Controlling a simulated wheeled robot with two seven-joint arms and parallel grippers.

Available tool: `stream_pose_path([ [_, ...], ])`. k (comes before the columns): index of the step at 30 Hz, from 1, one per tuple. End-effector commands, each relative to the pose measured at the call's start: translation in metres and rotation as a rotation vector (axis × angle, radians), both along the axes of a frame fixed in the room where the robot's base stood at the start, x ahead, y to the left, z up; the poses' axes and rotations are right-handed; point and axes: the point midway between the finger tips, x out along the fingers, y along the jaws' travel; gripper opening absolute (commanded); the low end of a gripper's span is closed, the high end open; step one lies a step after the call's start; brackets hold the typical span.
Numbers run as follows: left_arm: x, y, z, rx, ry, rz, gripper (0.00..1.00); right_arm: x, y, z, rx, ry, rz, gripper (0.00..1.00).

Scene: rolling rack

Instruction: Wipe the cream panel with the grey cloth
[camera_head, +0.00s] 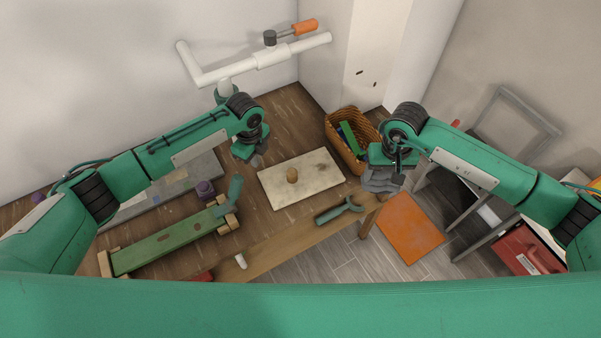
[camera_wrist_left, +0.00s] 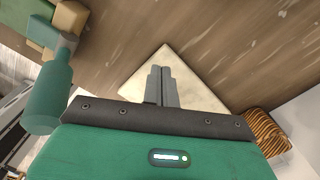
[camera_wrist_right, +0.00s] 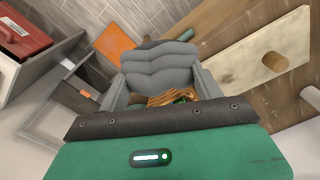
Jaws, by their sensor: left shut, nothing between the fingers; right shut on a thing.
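The cream panel (camera_head: 376,45) stands upright at the back, beside the wall corner, with a few small dark marks on its face. The grey cloth (camera_head: 380,182) is folded and hangs from my right gripper (camera_head: 392,168), which is shut on it. The cloth also fills the middle of the right wrist view (camera_wrist_right: 160,68), hiding part of what lies behind it. The cloth is apart from the panel, nearer to me and lower. My left gripper (camera_head: 256,160) is shut and empty above the table; its closed fingers show in the left wrist view (camera_wrist_left: 161,85).
A pale board with a wooden knob (camera_head: 320,185) lies on the brown table (camera_head: 285,125). A wicker basket (camera_head: 350,160) stands below the panel. A green bench (camera_head: 165,245) and a green tool (camera_head: 335,212) are nearer. White pipework (camera_head: 230,70) runs along the wall. An orange mat (camera_head: 410,228) lies right.

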Motion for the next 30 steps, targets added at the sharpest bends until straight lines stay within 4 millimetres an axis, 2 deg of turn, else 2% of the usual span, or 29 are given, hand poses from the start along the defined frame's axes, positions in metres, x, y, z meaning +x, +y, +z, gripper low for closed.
stream_pose_path([
  [7,0.0,0.0,-0.001,0.0,0.0,0.0,0.0,0.0,0.0,-0.001,0.0,0.0,0.0,0.48],
  [11,0.001,0.0,0.007,-0.002,-0.003,0.0,0.0,0.0,0.0,-0.008,0.0,0.0,0.0,0.48],
  [14,0.001,0.0,0.022,-0.001,-0.004,-0.001,0.0,0.0,0.0,-0.017,0.0,0.0,0.0,0.48],
  [24,0.0,0.0,0.093,-0.001,-0.004,0.0,0.0,0.0,0.0,-0.047,0.0,0.0,0.0,0.48],
  [30,0.0,0.0,0.115,-0.001,-0.001,0.0,0.0,0.0,0.0,-0.052,0.0,0.0,0.0,0.48],
])
